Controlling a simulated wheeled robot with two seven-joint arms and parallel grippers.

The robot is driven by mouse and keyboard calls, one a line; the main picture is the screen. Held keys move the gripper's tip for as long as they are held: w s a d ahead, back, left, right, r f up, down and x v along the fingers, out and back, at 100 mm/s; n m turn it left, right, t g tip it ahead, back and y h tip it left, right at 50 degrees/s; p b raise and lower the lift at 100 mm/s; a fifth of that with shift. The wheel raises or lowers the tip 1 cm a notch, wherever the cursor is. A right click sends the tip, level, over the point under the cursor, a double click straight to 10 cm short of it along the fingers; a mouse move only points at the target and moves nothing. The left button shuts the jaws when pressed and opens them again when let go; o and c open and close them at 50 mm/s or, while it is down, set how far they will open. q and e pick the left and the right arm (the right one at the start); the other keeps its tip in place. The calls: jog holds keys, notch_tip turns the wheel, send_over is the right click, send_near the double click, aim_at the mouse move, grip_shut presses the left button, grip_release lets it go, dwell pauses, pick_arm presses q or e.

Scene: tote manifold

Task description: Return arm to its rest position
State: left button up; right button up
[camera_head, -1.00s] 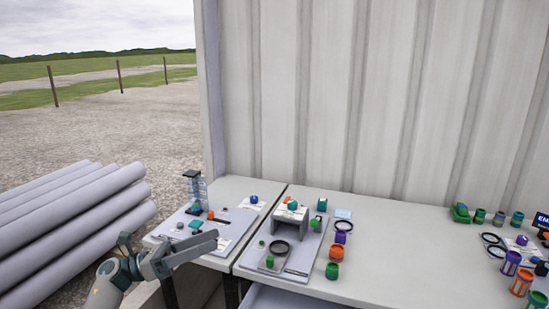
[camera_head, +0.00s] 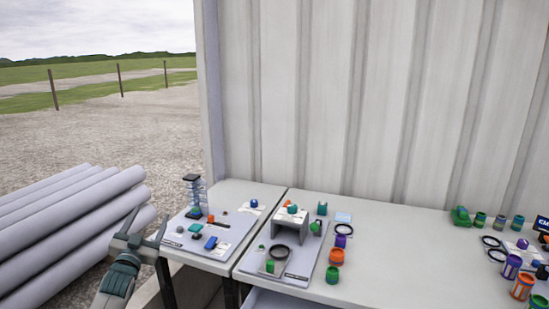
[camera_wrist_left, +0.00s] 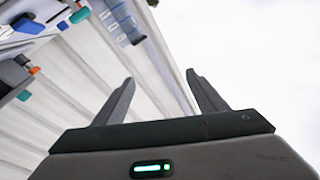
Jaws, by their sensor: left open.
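My left gripper (camera_head: 146,226) is at the lower left of the head view, off the left edge of the table and in front of the stacked pipes. Its two fingers point up and stand apart, with nothing between them. In the left wrist view the open fingers (camera_wrist_left: 160,95) show against the pale wall and a white background. My right gripper does not show in either view.
Large grey pipes (camera_head: 70,225) lie stacked at the left. The left table (camera_head: 262,190) carries a grey board with small coloured parts. The right table (camera_head: 400,265) holds a stand, rings and several coloured cylinders. A corrugated wall (camera_head: 380,90) closes the back.

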pick_arm(q)
jog(key=s+d+f+g, duration=0.2)
jog(key=s+d+f, duration=0.35)
jog(key=f, duration=0.85)
jog(key=s+d+f+g+h, duration=0.1)
jog(key=s+d+f+g, duration=0.1)
jog(key=s+f, duration=0.9)
jog(key=s+d+f+g, duration=0.3)
jog(key=s+f, duration=0.1)
jog(key=f, duration=1.3)
jog(key=s+d+f+g, duration=0.2)
jog(key=s+d+f, duration=0.2)
jog(key=s+f, duration=0.3)
jog(key=s+d+f+g, duration=0.2)
jog(key=s+d+f, duration=0.2)
jog(key=s, duration=1.3)
jog(key=s+d+f+n+g+h, duration=0.1)
jog(key=s+d+f, duration=0.3)
jog(key=s+f, duration=0.7)
jog(key=shift+s+g, duration=0.4)
jog(key=shift+s, duration=0.2)
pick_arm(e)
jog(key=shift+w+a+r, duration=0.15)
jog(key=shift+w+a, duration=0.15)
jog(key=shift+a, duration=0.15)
